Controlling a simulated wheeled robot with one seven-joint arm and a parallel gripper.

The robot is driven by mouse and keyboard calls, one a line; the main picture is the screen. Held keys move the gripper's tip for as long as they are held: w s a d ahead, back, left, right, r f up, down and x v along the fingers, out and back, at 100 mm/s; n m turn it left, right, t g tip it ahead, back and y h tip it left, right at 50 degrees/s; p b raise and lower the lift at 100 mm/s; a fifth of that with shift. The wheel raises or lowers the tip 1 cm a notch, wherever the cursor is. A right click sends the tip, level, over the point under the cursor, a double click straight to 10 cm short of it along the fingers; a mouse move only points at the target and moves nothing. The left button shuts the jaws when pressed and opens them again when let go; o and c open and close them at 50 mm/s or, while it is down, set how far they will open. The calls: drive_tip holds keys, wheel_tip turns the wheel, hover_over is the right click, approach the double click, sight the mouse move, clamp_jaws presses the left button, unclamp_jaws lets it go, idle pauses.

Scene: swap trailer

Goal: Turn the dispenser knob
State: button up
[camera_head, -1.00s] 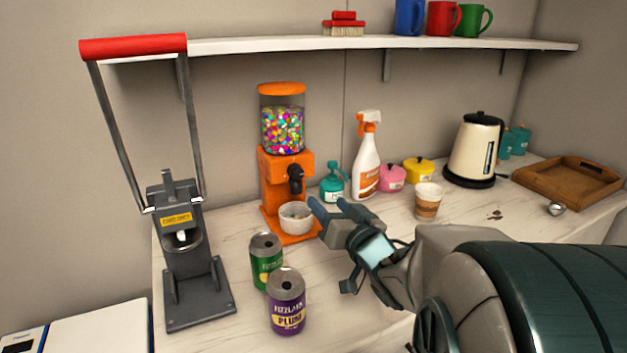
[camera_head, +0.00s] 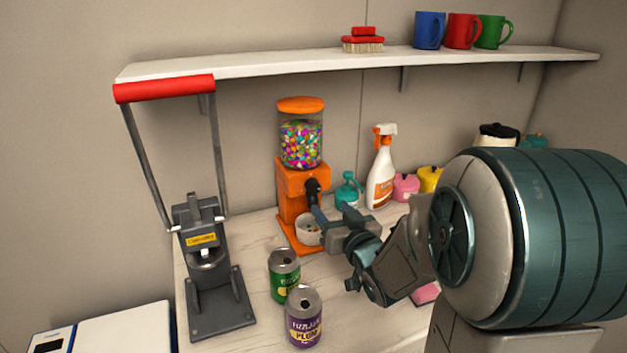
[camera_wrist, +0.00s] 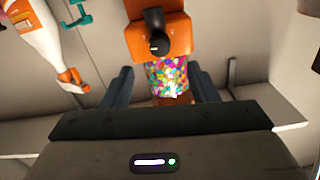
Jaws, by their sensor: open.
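The orange dispenser (camera_head: 290,190) stands on the counter with a clear globe of colored candies (camera_head: 302,146) and an orange lid. Its black knob (camera_head: 312,187) sticks out of the front; it also shows at the top of the wrist view (camera_wrist: 155,34), where the dispenser appears upside down. A white bowl (camera_head: 306,230) with candies sits at the dispenser's base, partly hidden by a finger. My gripper (camera_head: 332,212) is open and empty, its fingertips close to the knob. In the wrist view the knob lies between the two finger lines, beyond the tips; contact is not visible.
A green can (camera_head: 284,275) and a purple can (camera_head: 304,317) stand in front. A grey press (camera_head: 205,270) with a red handle is at left. A teal pump bottle (camera_head: 348,190) and spray bottle (camera_head: 381,170) stand right of the dispenser. A shelf (camera_head: 280,65) runs above.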

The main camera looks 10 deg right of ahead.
sight(315, 190)
drive_tip(key=w, duration=0.3)
drive_tip(key=w+a+p, duration=0.1)
drive_tip(key=w, duration=0.2)
drive_tip(key=w+p, duration=0.1)
drive_tip(key=w, duration=0.2)
drive_tip(key=shift+w+a, duration=0.1)
drive_tip(key=shift+a, duration=0.3)
drive_tip(key=c, duration=1)
drive_tip(key=shift+o, duration=0.2)
